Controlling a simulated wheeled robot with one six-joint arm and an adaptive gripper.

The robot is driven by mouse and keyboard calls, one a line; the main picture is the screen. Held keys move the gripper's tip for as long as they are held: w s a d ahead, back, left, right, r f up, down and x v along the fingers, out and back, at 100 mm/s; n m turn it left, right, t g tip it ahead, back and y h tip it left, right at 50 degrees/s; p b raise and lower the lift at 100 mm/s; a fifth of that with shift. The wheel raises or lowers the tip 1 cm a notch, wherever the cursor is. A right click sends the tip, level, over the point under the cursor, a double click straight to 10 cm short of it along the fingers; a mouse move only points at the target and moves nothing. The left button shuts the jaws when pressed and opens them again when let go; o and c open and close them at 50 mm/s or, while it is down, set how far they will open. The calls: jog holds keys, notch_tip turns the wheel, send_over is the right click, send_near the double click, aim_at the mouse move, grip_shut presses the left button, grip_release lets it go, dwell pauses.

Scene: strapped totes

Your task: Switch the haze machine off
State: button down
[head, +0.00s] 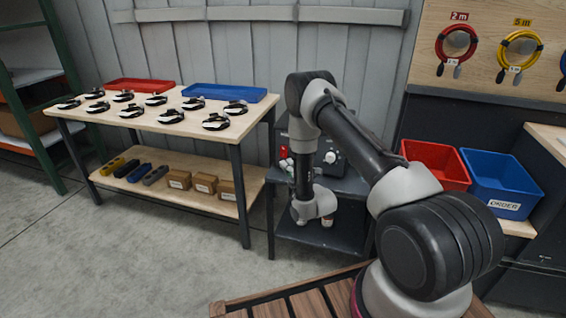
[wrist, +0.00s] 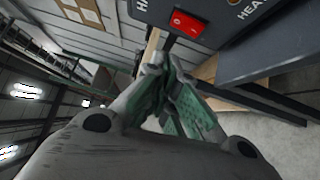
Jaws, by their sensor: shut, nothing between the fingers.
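The haze machine (head: 331,142) is a dark box with a round knob on the stand behind my arm, which hides much of it. In the wrist view its dark front panel (wrist: 235,65) runs across the upper right, tilted. A red rocker switch (wrist: 187,23) sits on it near partly cut-off white lettering. I cannot tell which way the rocker is pressed. My gripper (wrist: 155,65) has green finger pads drawn together with nothing between them. The fingertips appear just below the switch in the picture, apart from it. In the head view my gripper is small and partly hidden by my arm.
A wooden table (head: 150,125) at left holds several dark-and-white items, a red tray (head: 140,85) and a blue tray (head: 225,92). Red bin (head: 436,152) and blue bin (head: 502,170) stand at right. The floor (head: 150,240) before the table is clear.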

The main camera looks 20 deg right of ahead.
jog(key=shift+v, duration=1.05)
jog(key=shift+r, duration=0.15)
